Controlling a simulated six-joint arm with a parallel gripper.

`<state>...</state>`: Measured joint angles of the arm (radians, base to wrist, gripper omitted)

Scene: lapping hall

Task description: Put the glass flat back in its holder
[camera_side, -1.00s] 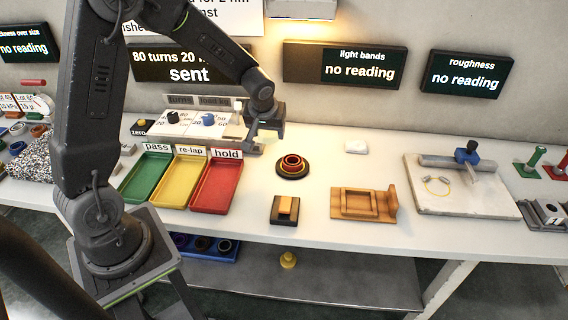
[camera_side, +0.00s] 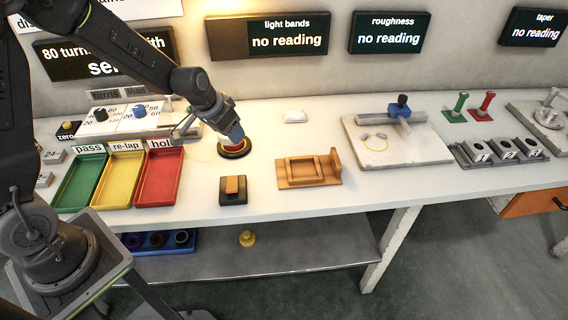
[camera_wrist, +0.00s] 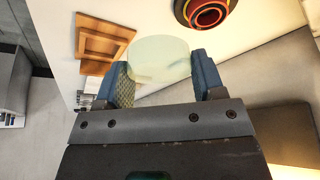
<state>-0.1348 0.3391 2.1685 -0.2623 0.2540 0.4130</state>
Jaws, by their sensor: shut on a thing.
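The glass flat is a pale, greenish, translucent thick disc (camera_wrist: 158,56). In the wrist view my gripper (camera_wrist: 161,74) is shut on it, with a blue finger on each side. In the side view my gripper (camera_side: 216,122) is in the air by the ring stand, and the glass is hard to make out there. The wooden holder (camera_side: 333,168), a light-brown base with a square raised frame and a taller end block, stands on the bench to the right of my gripper. It also shows in the wrist view (camera_wrist: 103,42), upper left, apart from the glass and with its frame empty.
A dark round stand with red and yellow rings (camera_side: 236,150) is just below my gripper. A small dark block with an orange top (camera_side: 233,192) is in front. Green, yellow and red trays (camera_side: 158,178) lie left. A stone plate (camera_side: 398,148) lies right. Bench is clear around the wooden holder.

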